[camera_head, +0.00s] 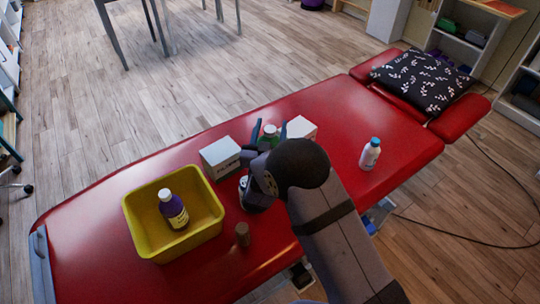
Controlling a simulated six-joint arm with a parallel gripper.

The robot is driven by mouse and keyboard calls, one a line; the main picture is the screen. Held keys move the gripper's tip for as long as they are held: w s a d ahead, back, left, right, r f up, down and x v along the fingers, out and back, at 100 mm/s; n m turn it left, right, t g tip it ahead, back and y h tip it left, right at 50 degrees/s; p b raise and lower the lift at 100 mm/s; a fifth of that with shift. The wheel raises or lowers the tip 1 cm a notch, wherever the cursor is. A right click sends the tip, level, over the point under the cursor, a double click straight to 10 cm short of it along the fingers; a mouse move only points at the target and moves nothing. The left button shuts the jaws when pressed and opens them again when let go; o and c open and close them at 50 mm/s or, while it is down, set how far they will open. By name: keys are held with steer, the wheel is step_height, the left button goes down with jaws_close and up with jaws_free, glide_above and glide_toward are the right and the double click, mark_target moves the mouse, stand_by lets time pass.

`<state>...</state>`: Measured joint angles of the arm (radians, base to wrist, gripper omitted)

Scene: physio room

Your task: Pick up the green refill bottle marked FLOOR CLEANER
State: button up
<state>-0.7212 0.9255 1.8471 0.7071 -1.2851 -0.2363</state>
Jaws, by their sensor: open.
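A green bottle (268,141) stands on the red treatment table, between two white boxes. Only its upper part shows; my arm hides the rest, and any label on it cannot be read. My gripper (269,128) is open, with one dark finger on each side of the green bottle as seen from here. Whether the fingers touch it cannot be told.
White boxes (221,158) and (301,128) flank the bottle closely. A white bottle with a blue cap (370,154) stands right. A yellow bin (143,205) holds a purple bottle (173,210). A brown cylinder (242,234) and a partly hidden item (243,183) stand nearer on the red table (95,261).

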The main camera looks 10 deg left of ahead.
steer(key=shift+w, duration=1.05)
steer(key=shift+c, duration=0.2)
steer(key=shift+a, duration=0.1)
jaws_close()
stand_by(0.3)
steer(key=shift+r, duration=0.2)
